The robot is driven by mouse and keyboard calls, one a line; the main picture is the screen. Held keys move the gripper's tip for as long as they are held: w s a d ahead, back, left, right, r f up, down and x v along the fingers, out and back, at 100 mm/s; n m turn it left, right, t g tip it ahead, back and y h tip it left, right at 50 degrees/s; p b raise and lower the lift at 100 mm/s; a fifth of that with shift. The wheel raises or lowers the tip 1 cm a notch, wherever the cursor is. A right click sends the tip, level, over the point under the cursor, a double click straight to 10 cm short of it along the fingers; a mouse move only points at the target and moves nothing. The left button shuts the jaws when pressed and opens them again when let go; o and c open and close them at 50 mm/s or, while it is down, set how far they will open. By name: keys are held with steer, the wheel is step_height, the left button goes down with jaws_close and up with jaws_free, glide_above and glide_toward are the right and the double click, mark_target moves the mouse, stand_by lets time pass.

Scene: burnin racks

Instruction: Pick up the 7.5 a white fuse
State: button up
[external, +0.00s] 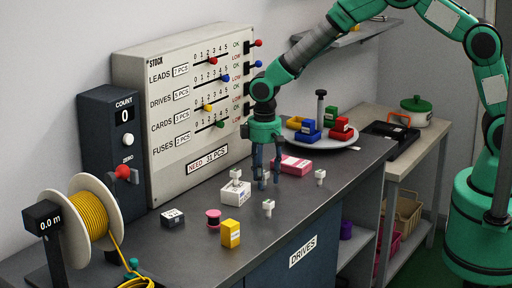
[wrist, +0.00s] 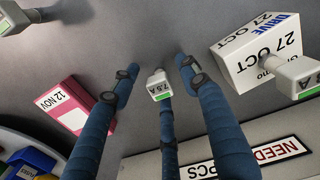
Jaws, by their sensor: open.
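The 7.5 A white fuse (wrist: 158,86) is small and white with a green stripe; its label reads 7.5 A. In the wrist view it lies between my spread blue fingers. In the external view it appears to be the white fuse (external: 268,206) on the bench just below and in front of my fingertips. My gripper (external: 263,184) points down above the bench, open and empty; its fingers also show in the wrist view (wrist: 160,75).
Another white fuse (external: 235,174) tops a white box (external: 236,192) left of my gripper. A third fuse (external: 320,176) stands to the right. A pink box (external: 292,165) lies behind. A yellow box (external: 230,233) and pink spool (external: 213,216) stand at front left. The stock panel (external: 190,100) rises behind.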

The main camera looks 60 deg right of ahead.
mark_target(266, 172)
jaws_close()
steer(key=shift+r, duration=0.1)
stand_by(0.3)
steer(key=shift+r, duration=0.5)
steer(key=shift+s+d+r+p, duration=0.1)
steer(key=shift+s+r+p, duration=0.1)
steer(key=shift+r, duration=0.45)
steer(key=shift+s+r+p, duration=0.15)
steer(key=shift+r+p, duration=0.05)
steer(key=shift+r, duration=0.4)
steer(key=s+d, duration=0.1)
steer(key=s, duration=0.4)
steer(key=s+d+r, duration=0.1)
steer(key=s+d, duration=0.1)
steer(key=s, duration=0.2)
steer(key=s+d+p, duration=0.1)
steer(key=s, duration=0.4)
steer(key=shift+s+d+r, duration=0.15)
steer(key=shift+s+d, duration=0.15)
steer(key=shift+d, duration=0.05)
